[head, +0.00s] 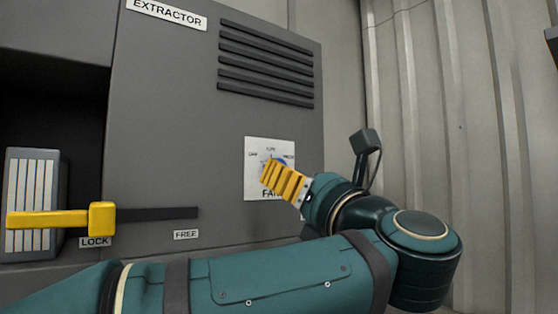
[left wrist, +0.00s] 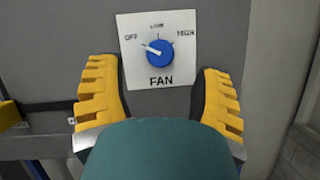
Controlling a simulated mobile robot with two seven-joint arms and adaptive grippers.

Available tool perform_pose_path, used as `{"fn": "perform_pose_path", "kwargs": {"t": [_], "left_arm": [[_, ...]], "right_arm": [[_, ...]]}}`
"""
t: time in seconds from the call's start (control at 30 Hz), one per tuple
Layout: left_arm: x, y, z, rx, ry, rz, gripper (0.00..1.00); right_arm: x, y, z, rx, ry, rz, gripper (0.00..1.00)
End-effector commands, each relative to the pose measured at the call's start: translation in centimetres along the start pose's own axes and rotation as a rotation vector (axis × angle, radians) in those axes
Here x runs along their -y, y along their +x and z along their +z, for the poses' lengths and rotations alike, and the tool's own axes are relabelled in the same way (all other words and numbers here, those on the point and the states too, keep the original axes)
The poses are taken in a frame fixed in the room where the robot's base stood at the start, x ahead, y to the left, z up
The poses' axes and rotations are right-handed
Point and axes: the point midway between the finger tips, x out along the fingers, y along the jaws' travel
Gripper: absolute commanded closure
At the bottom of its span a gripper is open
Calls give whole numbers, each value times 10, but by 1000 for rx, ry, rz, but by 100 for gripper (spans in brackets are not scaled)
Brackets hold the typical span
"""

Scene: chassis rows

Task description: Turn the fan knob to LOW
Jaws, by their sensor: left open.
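The blue fan knob (left wrist: 160,53) sits on a white plate (left wrist: 188,75) marked OFF, LOW, HIGH and FAN. Its white pointer aims up and left, at the OFF mark. In the head view the plate (head: 251,190) is on the grey extractor panel, and the knob is mostly hidden behind my gripper. My left gripper (head: 282,180) is in front of the plate. In the left wrist view its yellow fingers (left wrist: 160,75) are spread, one on each side of the knob, with nothing between them. I cannot tell how far they are from the panel. My right gripper is not in view.
A yellow handle (head: 60,220) lies at the LOCK end of a dark slot (head: 160,214), with FREE at its other end. A ribbed grey block (head: 32,180) stands in the recess at left. Vent slats (head: 265,65) are above the plate. A corrugated wall (head: 430,100) is at right.

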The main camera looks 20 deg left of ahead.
Motion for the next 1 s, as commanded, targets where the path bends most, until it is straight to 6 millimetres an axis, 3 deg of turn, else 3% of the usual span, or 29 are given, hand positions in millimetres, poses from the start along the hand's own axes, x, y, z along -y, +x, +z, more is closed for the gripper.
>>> {"fn": "perform_pose_path", "kwargs": {"t": [0.1, 0.3, 0.73, 0.77, 0.93, 1.0], "left_arm": [[-1, 24, 1, -1, 1, 3, 34], [0, 47, 1, -1, 0, 1, 34], [0, 55, 0, 0, 0, 0, 34], [0, 55, 0, 0, 0, 0, 40], [0, 55, 0, 1, 0, 0, 99], [0, 55, 0, 1, 0, 0, 100]], "right_arm": [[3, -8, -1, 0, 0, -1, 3], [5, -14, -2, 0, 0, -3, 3], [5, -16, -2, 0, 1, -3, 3], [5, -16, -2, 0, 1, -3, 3], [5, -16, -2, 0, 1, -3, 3], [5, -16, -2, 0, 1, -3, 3]]}}
